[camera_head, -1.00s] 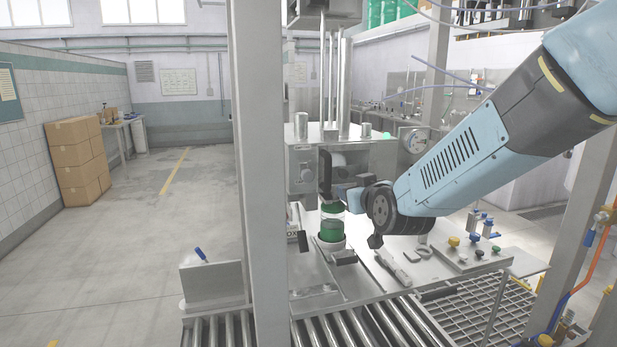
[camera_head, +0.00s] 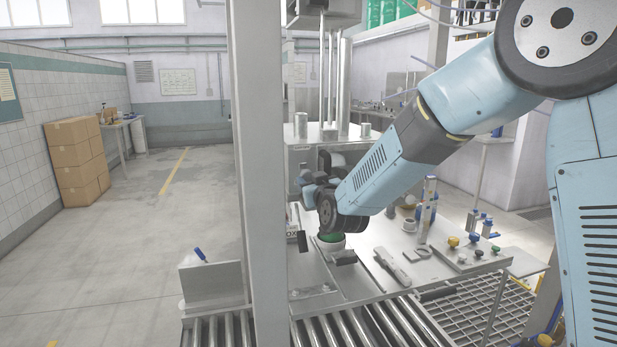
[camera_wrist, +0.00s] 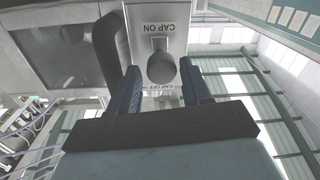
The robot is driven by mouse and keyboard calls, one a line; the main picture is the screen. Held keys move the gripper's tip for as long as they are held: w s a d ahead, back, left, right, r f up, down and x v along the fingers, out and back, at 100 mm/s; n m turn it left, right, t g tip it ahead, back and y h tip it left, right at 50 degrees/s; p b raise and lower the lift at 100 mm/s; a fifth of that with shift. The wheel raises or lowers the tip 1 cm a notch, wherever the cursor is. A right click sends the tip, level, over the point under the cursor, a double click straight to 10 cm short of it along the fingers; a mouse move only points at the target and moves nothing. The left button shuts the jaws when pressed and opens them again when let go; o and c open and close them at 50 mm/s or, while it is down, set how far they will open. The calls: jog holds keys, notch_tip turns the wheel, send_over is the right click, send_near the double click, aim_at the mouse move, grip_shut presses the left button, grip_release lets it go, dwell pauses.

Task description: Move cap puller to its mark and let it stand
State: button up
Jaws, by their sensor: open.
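In the wrist view, a round dark grey knob (camera_wrist: 163,70), apparently the cap puller, stands out on a short stem from a light plate (camera_wrist: 172,22). The plate reads CAP ON and CAP OFF, upside down here; CAP OFF is partly covered. My gripper (camera_wrist: 160,78) is open, one blue finger on each side of the knob. No clear contact shows. In the head view, my gripper (camera_head: 303,180) is in front of the machine's grey box, and the knob is hidden behind it.
A grey tool (camera_head: 393,268) lies on the metal table, with a small valve panel (camera_head: 470,250) to the right. A steel post (camera_head: 258,180) is close on the left; rollers (camera_head: 350,325) run in front.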

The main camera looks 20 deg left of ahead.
aim_at(310, 178)
jog(key=shift+x, duration=2.6)
grip_shut()
jog(key=shift+d, duration=0.1)
